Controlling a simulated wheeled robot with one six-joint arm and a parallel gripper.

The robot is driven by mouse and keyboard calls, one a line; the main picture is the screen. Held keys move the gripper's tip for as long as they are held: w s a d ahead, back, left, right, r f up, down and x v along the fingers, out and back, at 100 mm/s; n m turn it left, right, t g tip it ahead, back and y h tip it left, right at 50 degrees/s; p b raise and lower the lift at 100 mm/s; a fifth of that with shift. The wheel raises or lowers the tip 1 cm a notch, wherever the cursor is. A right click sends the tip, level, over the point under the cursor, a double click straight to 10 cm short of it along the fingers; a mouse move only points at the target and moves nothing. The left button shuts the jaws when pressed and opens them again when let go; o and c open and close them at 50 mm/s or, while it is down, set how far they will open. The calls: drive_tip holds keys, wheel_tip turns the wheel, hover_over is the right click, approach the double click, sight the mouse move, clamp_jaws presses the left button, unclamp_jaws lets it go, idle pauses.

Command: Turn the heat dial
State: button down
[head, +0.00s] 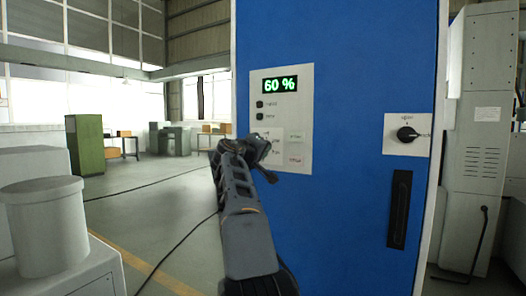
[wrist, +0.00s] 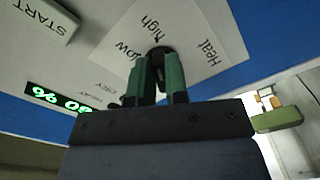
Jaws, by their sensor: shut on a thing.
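The dark heat dial (wrist: 158,51) sits on a white plate marked "Heat", "low" and "high" in the wrist view. My gripper (wrist: 160,68) is shut on the dial, one greenish finger on each side. The fingers hide most of the dial, so I cannot tell where it points. In the head view my gripper (head: 260,147) is at the lower left of the white control panel (head: 303,110) on the blue cabinet and covers the dial. The green display (head: 281,85) above reads 60 %.
A black rotary switch (head: 407,134) and a recessed handle (head: 399,209) are on the cabinet's right. Cables (head: 175,247) lie on the floor.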

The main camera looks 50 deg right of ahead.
drive_tip(key=c, duration=1.1)
unclamp_jaws()
drive_tip(key=shift+a, duration=0.15)
drive_tip(key=b+v, duration=0.1)
drive_tip(key=v, duration=1.2)
drive_tip(key=shift+a, duration=0.3)
